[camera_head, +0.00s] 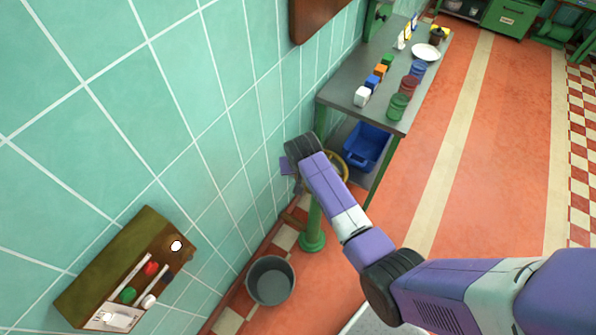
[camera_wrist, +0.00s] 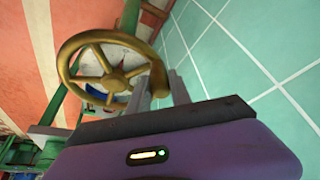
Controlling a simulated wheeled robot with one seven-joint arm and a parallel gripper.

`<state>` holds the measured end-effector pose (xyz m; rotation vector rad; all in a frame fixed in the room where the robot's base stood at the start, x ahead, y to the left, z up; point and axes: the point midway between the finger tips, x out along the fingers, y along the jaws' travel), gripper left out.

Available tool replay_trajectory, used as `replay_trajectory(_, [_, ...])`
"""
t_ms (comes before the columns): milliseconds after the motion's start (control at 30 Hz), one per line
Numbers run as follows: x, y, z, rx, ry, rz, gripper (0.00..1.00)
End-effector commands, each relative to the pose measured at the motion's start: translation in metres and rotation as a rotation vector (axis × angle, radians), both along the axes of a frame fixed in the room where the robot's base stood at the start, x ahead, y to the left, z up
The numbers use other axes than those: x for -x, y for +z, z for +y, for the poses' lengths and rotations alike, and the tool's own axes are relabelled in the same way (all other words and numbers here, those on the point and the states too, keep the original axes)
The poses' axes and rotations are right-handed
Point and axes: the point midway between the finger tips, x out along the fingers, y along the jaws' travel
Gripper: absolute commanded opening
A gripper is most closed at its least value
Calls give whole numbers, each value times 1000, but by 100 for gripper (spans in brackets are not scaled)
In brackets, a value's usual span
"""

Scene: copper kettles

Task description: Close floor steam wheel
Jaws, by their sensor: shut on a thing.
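The steam wheel (camera_wrist: 68,62) is a brass handwheel with several spokes and a central hub. It fills the upper left of the wrist view. My gripper (camera_wrist: 160,90) has its two grey fingers on the wheel's rim at the side nearest the tiled wall, and is shut on it. In the head view only a yellow arc of the wheel (camera_head: 341,161) shows past my arm, above a green floor pedestal (camera_head: 313,229). My arm hides the rest of the wheel and the fingertips there.
A green-legged metal table (camera_head: 340,88) with coloured blocks and jars stands just beyond the wheel. A blue crate (camera_head: 367,147) is under it. A grey bucket (camera_head: 270,281) stands on the floor. A wooden wall box (camera_head: 125,265) is at lower left. Open red floor lies right.

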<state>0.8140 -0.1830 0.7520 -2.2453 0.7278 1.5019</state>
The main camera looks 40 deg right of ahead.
Motion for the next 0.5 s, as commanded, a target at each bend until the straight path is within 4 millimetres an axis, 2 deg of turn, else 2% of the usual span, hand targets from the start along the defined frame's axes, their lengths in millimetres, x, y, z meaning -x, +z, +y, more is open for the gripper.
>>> replay_trajectory(200, [-3, 2, 2, -1, 5, -7, 0])
replay_trajectory(233, [-3, 2, 2, -1, 5, -7, 28])
replay_trajectory(300, [-3, 2, 2, -1, 5, -7, 42])
replay_trajectory(333, [-3, 1, 2, 0, 5, -5, 46])
replay_trajectory(500, [-1, 1, 1, 0, 2, -4, 46])
